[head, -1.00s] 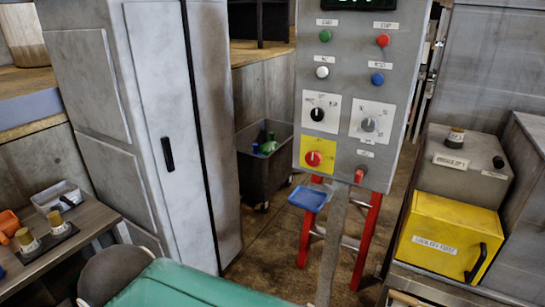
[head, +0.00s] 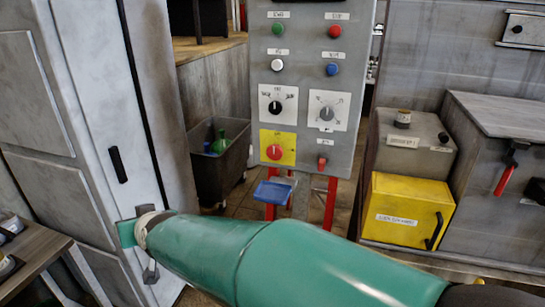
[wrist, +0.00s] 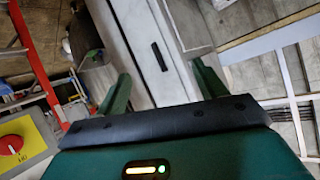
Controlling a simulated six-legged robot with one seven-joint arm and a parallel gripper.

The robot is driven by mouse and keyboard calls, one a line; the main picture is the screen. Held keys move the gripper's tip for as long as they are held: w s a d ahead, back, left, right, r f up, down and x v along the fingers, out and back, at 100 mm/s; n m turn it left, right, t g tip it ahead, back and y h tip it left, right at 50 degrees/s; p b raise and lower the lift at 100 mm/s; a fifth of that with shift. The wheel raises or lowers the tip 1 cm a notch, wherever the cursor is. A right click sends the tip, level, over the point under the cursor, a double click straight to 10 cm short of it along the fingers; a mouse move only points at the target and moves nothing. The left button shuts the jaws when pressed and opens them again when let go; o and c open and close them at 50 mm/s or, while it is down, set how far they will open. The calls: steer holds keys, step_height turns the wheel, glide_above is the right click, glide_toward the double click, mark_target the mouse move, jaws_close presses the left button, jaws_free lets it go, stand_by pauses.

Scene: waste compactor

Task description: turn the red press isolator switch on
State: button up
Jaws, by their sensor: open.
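The red press isolator switch is a round red knob (head: 274,152) on a yellow plate (head: 290,136), low on the left of the grey control panel (head: 300,95). In the wrist view a red knob on yellow (wrist: 12,146) shows at the left edge, outside my fingers. My gripper (wrist: 163,86) is open and empty, its two green fingers apart, with the grey cabinet and its black handle beyond them. In the head view my green arm reaches left, below the panel, and its end is near the cabinet, left of the switch. The arm does not cover the switch.
The tall grey cabinet (head: 100,130) stands left of the panel, with a dark bin (head: 215,175) between. A smaller red switch (head: 321,164) sits right of the yellow plate. A blue tray (head: 273,192) hangs below. A yellow box (head: 405,215) is at right.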

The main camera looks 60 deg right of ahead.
steer(key=s+d+f+m+g+h, duration=0.15)
steer(key=d+m+h, duration=0.35)
steer(key=d, duration=0.8)
steer(key=m+g+h, duration=0.5)
steer(key=g+h, duration=0.2)
steer(key=h, duration=0.2)
glide_toward(274, 153)
steer(key=d, duration=0.2)
steer(key=w+d, duration=0.1)
steer(key=d, duration=0.5)
steer(key=shift+w+d, duration=0.15)
steer(key=shift+w, duration=0.1)
steer(key=c, duration=1)
